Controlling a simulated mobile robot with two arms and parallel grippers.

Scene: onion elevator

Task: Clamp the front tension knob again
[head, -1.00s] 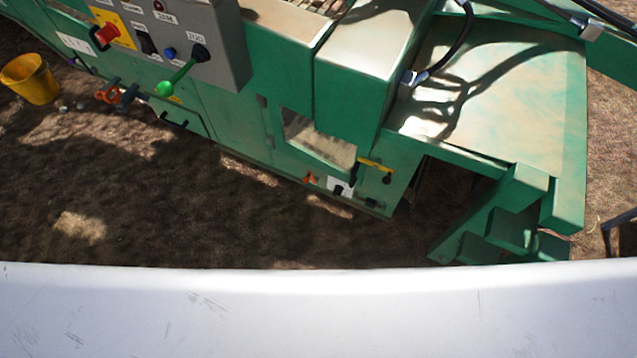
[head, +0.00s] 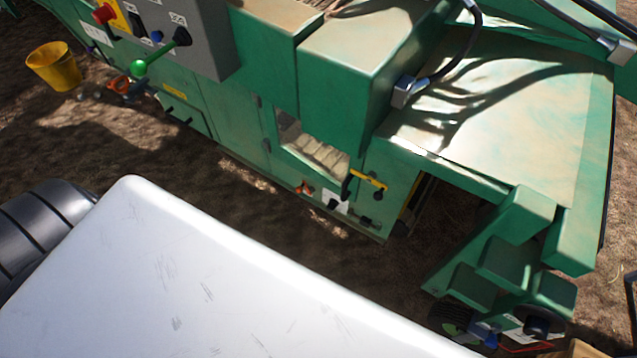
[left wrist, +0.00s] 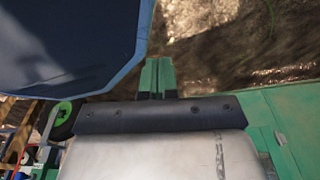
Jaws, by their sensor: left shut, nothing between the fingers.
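The green machine (head: 225,120) crosses the head view. A small orange knob (head: 304,187) sits low on its side, left of a white label (head: 334,202). A yellow bar handle (head: 368,179) with black ends is just right of it. Another orange knob (head: 120,84) is farther left, beside a dark clamp-like part. I cannot tell which of these is the front tension knob, or whether it is clamped. My left gripper (left wrist: 157,62) shows only in the left wrist view, shut and empty, its green fingers together, with no knob near them. My right gripper is not in view.
A grey control box (head: 185,40) with a green-ball lever (head: 139,67) juts out at the upper left. A yellow bucket (head: 55,68) stands on the soil. Green steps (head: 510,250) stick out at the right. A strip of bare ground (head: 240,205) runs alongside the machine.

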